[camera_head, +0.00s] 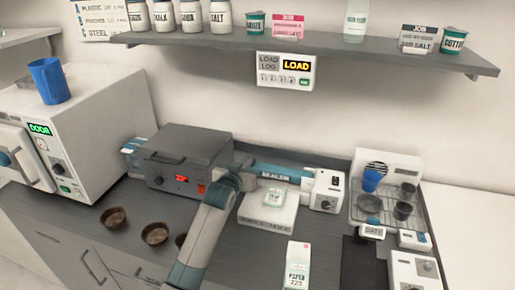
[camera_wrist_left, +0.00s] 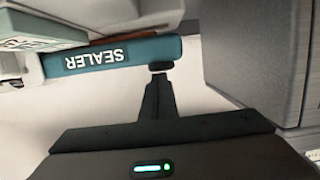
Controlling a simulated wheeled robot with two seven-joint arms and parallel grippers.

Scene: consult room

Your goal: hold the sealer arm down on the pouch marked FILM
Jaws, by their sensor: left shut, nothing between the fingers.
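The teal sealer arm (camera_head: 285,174), lettered SEALER, runs along the back of the counter to a white sealer housing (camera_head: 326,190). In the left wrist view the sealer arm (camera_wrist_left: 115,57) appears upside down. My left gripper (camera_head: 240,178) is at the arm's left end in the head view. Its shut fingertips (camera_wrist_left: 160,67) are close to that end; I cannot tell whether they touch. A small pale pack with a green label (camera_head: 273,197) lies on a white block (camera_head: 267,216) in front of the arm; its marking is unreadable. My right gripper is not in view.
A grey box device (camera_head: 183,160) stands left of my gripper. Brown bowls (camera_head: 154,233) sit before it. A PAPER carton (camera_head: 297,266) stands in front, a drying rack (camera_head: 387,200) to the right. A shelf (camera_head: 300,42) with jars hangs above a LOAD panel (camera_head: 286,70).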

